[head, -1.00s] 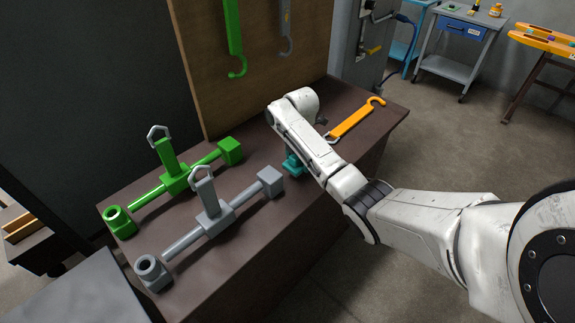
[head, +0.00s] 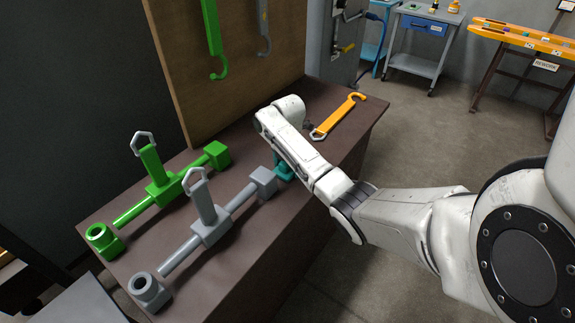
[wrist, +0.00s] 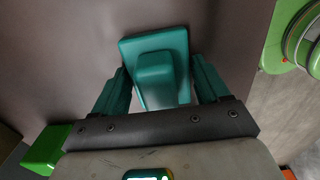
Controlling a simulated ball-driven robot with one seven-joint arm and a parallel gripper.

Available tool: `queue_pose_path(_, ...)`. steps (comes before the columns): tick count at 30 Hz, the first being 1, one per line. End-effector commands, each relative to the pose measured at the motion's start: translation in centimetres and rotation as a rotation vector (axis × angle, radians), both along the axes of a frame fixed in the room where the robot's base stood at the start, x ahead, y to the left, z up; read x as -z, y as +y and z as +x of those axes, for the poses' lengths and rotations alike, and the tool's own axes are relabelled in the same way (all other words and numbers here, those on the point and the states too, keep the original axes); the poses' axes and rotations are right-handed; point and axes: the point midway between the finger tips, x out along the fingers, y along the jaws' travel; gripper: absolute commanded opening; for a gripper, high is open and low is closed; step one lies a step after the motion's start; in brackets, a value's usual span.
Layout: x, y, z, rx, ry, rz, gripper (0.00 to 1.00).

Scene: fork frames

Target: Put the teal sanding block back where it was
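The teal sanding block (wrist: 160,70), a flat plate with a raised grip, lies between the fingers of my gripper (wrist: 160,85) in the wrist view. It sits slightly turned relative to the fingers. The fingers are also teal and stand close along both its sides; I cannot tell whether they press on it. In the head view my gripper (head: 284,172) points down low over the brown bench (head: 235,270), just right of the grey tool's square end. My arm hides most of it there, and I cannot separate block from fingers.
A grey tool (head: 210,228) and a green tool (head: 160,187) with upright handles lie left of my gripper. An orange hook (head: 338,116) lies behind it at the right. A board (head: 170,60) with hanging hooks stands behind.

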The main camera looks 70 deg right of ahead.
Motion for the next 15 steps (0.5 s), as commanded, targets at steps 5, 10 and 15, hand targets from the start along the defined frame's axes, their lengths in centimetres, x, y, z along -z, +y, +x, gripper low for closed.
queue_pose_path(5, -0.02, 0.00, 0.00, 0.000, 0.000, 0.000, 0.92)
queue_pose_path(10, -0.03, 0.00, 0.00, 0.000, 0.000, 0.000, 0.93)
queue_pose_path(15, -0.56, -0.04, 0.04, 0.000, -0.002, -0.001, 0.93)
